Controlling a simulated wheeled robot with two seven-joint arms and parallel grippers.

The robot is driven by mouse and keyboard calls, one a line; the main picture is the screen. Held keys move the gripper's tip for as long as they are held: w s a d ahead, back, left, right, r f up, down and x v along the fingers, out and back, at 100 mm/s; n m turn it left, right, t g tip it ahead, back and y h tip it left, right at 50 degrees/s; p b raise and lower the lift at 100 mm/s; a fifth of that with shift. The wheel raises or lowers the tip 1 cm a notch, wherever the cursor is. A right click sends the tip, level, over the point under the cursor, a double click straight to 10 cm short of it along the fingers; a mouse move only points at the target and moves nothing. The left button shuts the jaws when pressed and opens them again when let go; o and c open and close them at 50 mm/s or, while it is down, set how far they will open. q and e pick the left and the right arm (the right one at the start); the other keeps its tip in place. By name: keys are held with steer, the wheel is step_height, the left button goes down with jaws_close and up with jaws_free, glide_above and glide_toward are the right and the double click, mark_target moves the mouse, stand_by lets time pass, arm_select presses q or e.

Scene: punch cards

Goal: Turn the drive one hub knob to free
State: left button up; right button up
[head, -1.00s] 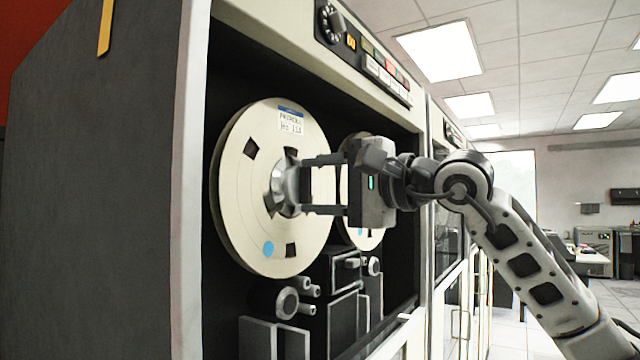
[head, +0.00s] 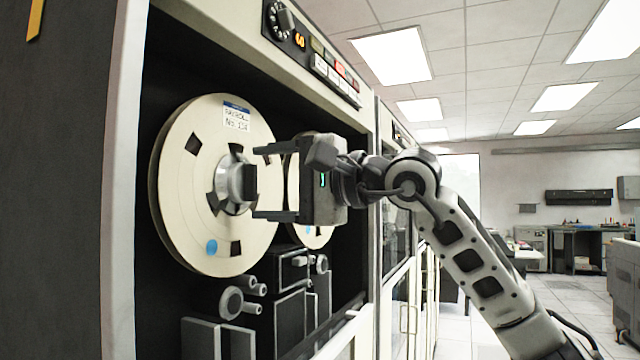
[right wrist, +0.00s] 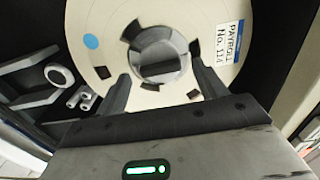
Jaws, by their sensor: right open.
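The drive's front tape reel (head: 185,235) is cream, with a "PAYROLL" label at its top. At its centre is the silver hub knob (head: 236,183), with a dark grip bar that stands about upright in the head view. My right gripper (head: 256,183) is open and faces the hub, its fingertips just right of the knob, above and below it. In the right wrist view the knob (right wrist: 160,62) shows between the spread fingers (right wrist: 162,80), with a gap to each side and nothing held. My left gripper is out of view.
A second reel (head: 315,225) sits behind my right gripper. A control panel with a dial (head: 280,20) and lit buttons is above. Tape rollers (head: 232,302) and blocks stand below the reel. The cabinet's pale frame edge (head: 122,200) is at left.

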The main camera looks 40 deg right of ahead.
arm_select(q)
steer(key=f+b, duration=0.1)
steer(key=b, duration=0.1)
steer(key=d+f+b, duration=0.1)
steer(key=b, duration=0.2)
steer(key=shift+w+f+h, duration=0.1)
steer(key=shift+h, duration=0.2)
arm_select(e)
steer(key=v, duration=1.5)
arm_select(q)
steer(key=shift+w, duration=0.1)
